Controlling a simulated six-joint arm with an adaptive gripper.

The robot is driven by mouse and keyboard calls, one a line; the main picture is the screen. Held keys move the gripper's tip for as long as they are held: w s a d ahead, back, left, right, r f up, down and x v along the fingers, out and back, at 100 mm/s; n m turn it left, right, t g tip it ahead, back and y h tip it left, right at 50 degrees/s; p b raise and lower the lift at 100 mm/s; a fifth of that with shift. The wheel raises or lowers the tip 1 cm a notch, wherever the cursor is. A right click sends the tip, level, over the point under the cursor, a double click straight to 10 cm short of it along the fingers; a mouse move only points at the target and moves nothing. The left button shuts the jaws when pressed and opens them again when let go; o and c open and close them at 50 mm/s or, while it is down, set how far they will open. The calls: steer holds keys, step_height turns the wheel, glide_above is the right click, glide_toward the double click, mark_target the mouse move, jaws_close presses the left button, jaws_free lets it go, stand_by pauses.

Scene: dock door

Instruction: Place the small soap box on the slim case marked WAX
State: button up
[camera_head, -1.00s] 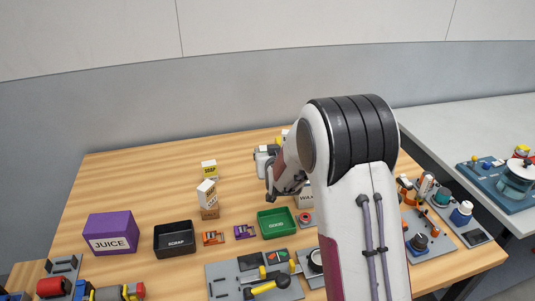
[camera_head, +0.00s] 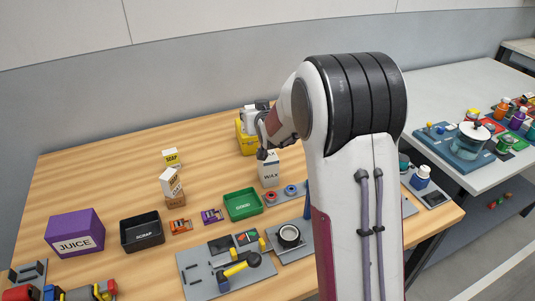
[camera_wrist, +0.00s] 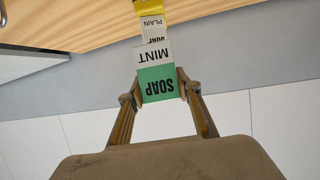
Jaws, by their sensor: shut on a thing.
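My gripper (camera_wrist: 160,88) is shut on a small green-and-white box lettered SOAP MINT (camera_wrist: 157,84), shown upside down in the wrist view. In the head view my gripper (camera_head: 263,152) overlaps the upper left of the slim white case marked WAX (camera_head: 271,174). The case stands upright on the wooden table. The held box cannot be made out in the head view, and I cannot tell how high it is above the case. Another white box, lettered SOAP PLAIN (camera_wrist: 154,28), shows beyond the held one in the wrist view, partly covered by it.
A yellow box (camera_head: 245,140) stands behind my gripper. A green tray (camera_head: 243,205), black SCRAP tray (camera_head: 142,233) and purple JUICE box (camera_head: 75,232) are in front and left. A yellow-labelled soap box (camera_head: 171,158) stands farther left. Open wood lies between.

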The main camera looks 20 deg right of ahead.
steer(key=d+r, duration=0.1)
steer(key=s+d+r, duration=0.1)
steer(key=r, duration=0.1)
steer(key=shift+s+d, duration=0.1)
steer(key=shift+s, duration=0.1)
steer(key=s, duration=0.1)
steer(key=s+r+n+y, duration=0.1)
steer(key=s, duration=0.1)
steer(key=s+y, duration=0.1)
steer(key=s, duration=0.1)
steer(key=shift+a+r+n, duration=0.2)
steer(key=shift+a+n, duration=0.05)
steer(key=shift+n, duration=0.15)
steer(key=shift+f, duration=0.15)
stand_by(0.5)
steer(key=shift+f, duration=3)
steer(key=shift+f, duration=1.9)
